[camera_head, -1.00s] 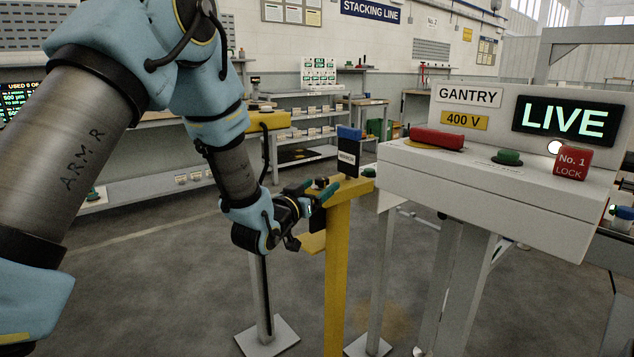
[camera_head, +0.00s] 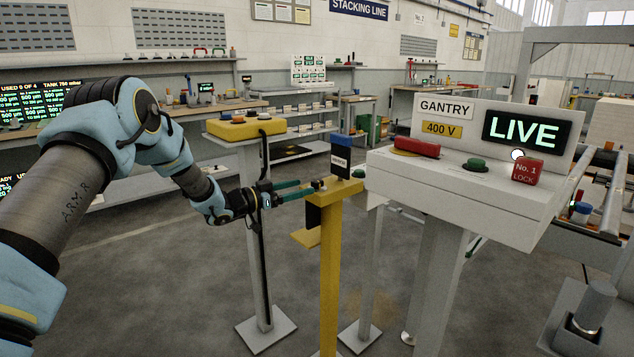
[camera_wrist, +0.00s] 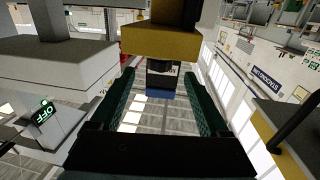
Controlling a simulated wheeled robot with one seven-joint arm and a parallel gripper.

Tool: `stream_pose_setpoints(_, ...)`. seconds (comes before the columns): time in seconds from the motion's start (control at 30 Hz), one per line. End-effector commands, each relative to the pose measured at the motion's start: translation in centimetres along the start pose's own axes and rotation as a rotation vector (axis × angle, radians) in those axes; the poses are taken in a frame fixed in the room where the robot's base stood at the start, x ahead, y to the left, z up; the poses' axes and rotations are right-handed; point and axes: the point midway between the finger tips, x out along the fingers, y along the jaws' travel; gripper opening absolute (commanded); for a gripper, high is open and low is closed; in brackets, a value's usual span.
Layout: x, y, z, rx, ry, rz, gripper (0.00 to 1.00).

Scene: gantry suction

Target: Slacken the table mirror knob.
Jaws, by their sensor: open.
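No mirror can be made out for certain. A small dark knob-like part (camera_head: 317,184) sits at the left of the top of a yellow post (camera_head: 330,255). A black block with a white label (camera_head: 340,162) and a blue top stands behind it. My gripper (camera_head: 304,188) is open, its green fingers pointing right at the dark part, with no clear contact. In the wrist view, my gripper (camera_wrist: 158,85) is open and empty, with the yellow post top (camera_wrist: 160,43) and the blue top (camera_wrist: 160,95) ahead between the fingers.
A grey gantry console (camera_head: 465,185) with a LIVE display (camera_head: 523,131), red lock block (camera_head: 528,171) and green button (camera_head: 475,165) stands right of the post. A yellow control box (camera_head: 245,128) on a grey stand is behind my wrist. Open floor lies in front.

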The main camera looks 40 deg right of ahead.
Motion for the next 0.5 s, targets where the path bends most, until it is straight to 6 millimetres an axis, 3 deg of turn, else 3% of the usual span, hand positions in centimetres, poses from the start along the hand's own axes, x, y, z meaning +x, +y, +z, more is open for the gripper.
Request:
stream_pose_setpoints(0.2,4.1,0.1,-0.1,0.000,0.001,0.001,0.79)
stream_pose_setpoints(0.5,6.7,0.0,-0.1,0.000,0.001,-0.001,0.79)
